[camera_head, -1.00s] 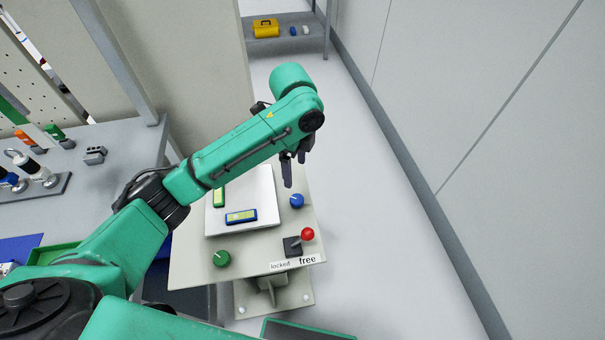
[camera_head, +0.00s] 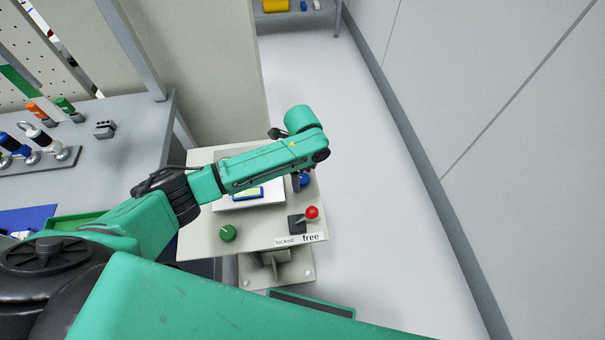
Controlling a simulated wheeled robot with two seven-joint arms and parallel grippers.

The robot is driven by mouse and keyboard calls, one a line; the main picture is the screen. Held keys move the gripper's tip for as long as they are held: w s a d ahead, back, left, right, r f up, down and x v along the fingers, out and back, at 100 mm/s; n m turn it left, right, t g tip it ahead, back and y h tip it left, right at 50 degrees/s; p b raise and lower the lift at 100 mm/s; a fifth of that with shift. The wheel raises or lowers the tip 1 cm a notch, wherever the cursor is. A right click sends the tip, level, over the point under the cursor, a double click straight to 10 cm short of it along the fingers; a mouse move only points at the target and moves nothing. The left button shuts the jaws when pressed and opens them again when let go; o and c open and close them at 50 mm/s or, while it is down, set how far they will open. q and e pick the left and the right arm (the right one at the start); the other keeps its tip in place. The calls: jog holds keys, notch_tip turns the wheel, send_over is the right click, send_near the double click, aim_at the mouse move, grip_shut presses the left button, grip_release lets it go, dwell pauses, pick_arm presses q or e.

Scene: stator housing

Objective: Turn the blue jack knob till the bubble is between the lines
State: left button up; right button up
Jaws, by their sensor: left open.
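The blue jack knob (camera_head: 304,181) sits on the right side of the small beige stand top (camera_head: 262,228). My left gripper (camera_head: 298,182) points down at the knob, its dark fingers overlapping it in the picture. It is open; I cannot tell whether the fingers are around the knob or touching it. A blue-framed level (camera_head: 247,193) with a yellow-green vial lies on the white plate, partly under my forearm. Its bubble is too small to read. The other level is hidden by my arm. My right gripper is not in view.
A green knob (camera_head: 228,233) is at the stand's front left. A red-knobbed lever (camera_head: 312,212) stands at the front right, by the "locked" and "free" labels (camera_head: 297,240). A grey workbench (camera_head: 130,125) is on the left. Floor is clear to the right.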

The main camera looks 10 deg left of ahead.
pick_arm(q)
grip_shut()
jog(key=shift+w+m, duration=0.1)
jog(key=shift+m, duration=0.2)
jog(key=shift+r+m+p, duration=0.1)
jog(key=shift+m+p, duration=0.4)
jog(key=shift+m, duration=0.1)
jog(key=shift+m+p, duration=0.45)
jog(key=shift+m, duration=0.75)
jog(key=m, duration=0.3)
jog(key=shift+m+p, duration=0.3)
jog(key=shift+p, duration=0.1)
jog(key=shift+m, duration=1.5)
